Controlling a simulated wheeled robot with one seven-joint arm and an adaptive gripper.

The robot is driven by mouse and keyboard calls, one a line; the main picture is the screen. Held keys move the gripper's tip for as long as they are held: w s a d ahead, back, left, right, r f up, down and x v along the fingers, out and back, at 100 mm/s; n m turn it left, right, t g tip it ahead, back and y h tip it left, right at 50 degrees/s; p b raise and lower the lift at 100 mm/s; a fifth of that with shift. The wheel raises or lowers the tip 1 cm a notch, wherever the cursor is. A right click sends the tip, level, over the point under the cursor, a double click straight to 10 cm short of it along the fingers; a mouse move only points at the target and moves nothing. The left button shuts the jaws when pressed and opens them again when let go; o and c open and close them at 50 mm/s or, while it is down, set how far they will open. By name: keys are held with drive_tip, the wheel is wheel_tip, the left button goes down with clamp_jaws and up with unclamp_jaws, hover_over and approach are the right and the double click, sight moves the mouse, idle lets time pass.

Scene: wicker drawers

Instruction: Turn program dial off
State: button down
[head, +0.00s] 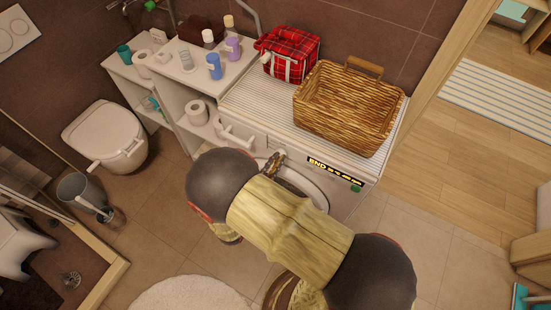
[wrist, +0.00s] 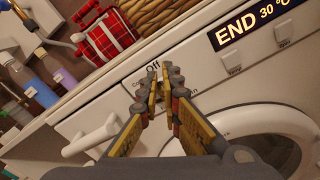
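The white washing machine (head: 352,200) stands against the wall, and its control panel also shows in the wrist view (wrist: 100,98). My gripper (head: 280,156) is at the front of the panel. In the wrist view its fingertips (wrist: 160,70) are close together over the program dial area, beside the printed "Off" label. The dial itself is mostly hidden by the fingers, and I cannot tell whether they grip it. The display (wrist: 250,22) reads "END 30 °C".
A wicker basket (head: 350,112) and a red plaid bag (head: 288,52) stand on top of the machine. Bottles (head: 214,66) stand on the shelf to the left. A white handle (wrist: 92,138) sticks out left of the fingers. The round door (wrist: 275,150) is below right.

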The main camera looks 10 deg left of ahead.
drive_tip(key=shift+d+f, duration=0.4)
drive_tip(key=shift+d, duration=0.45)
drive_tip(key=shift+d+f, duration=0.15)
drive_tip(key=shift+s+f, duration=0.1)
drive_tip(key=shift+f, duration=0.05)
drive_tip(key=shift+s, duration=0.1)
drive_tip(key=v, duration=0.6)
drive_tip(key=shift+d+r, duration=0.2)
drive_tip(key=shift+r, duration=0.05)
drive_tip(key=c, duration=2.5)
unclamp_jaws()
drive_tip(key=shift+s, duration=0.1)
drive_tip(key=shift+c, duration=0.2)
